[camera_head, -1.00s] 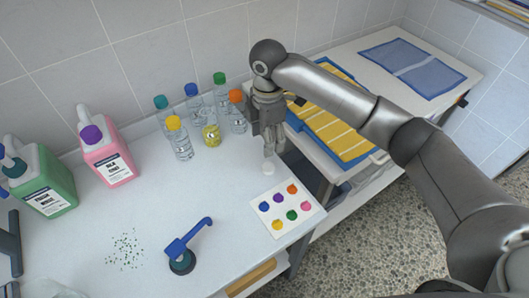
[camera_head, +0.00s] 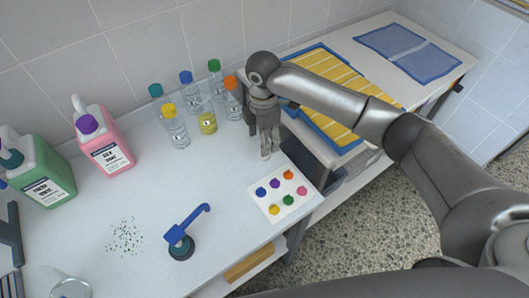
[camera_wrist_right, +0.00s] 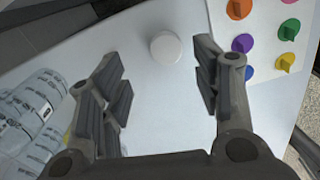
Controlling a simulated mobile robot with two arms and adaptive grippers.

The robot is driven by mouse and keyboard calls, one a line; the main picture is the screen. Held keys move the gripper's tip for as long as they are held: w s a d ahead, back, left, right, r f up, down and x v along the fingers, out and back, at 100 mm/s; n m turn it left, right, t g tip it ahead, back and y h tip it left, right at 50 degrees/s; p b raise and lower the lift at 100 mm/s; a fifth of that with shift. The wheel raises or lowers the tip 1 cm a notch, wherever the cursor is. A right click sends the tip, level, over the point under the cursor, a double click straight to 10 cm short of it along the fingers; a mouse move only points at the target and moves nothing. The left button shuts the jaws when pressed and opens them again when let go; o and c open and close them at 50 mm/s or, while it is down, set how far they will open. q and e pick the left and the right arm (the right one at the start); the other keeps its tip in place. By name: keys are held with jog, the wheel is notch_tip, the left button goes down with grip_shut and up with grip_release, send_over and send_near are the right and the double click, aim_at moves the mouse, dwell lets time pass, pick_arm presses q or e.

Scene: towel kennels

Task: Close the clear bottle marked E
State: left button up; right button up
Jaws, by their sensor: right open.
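My right gripper (camera_head: 265,152) points down over the table's right part, beside the orange-capped bottle (camera_head: 233,100). In the right wrist view its fingers (camera_wrist_right: 162,92) are spread and empty. A white round disc (camera_wrist_right: 166,47) lies ahead of the gap between them, apart from both fingers. Clear bottles stand at the back, with teal (camera_head: 157,96), blue (camera_head: 188,86), green (camera_head: 216,78) and yellow caps (camera_head: 174,126). A shorter bottle with yellow in it (camera_head: 208,123) stands among them, with no distinct cap visible. The letters are too small to read, so I cannot tell which is E.
A white card with several coloured knobs (camera_head: 267,207) lies at the table's right edge. A pink jug (camera_head: 108,145) and a green jug (camera_head: 45,180) stand left. A blue tool (camera_head: 186,233) and green specks (camera_head: 123,237) are in front. A yellow-and-blue rack (camera_head: 350,138) is right.

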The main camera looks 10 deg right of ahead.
jog(key=shift+f, duration=0.1)
jog(key=f, duration=0.3)
jog(key=f+p, duration=0.1)
jog(key=f, duration=0.1)
jog(key=shift+s+d, duration=0.1)
jog(key=shift+s, duration=0.25)
jog(key=c, duration=0.8)
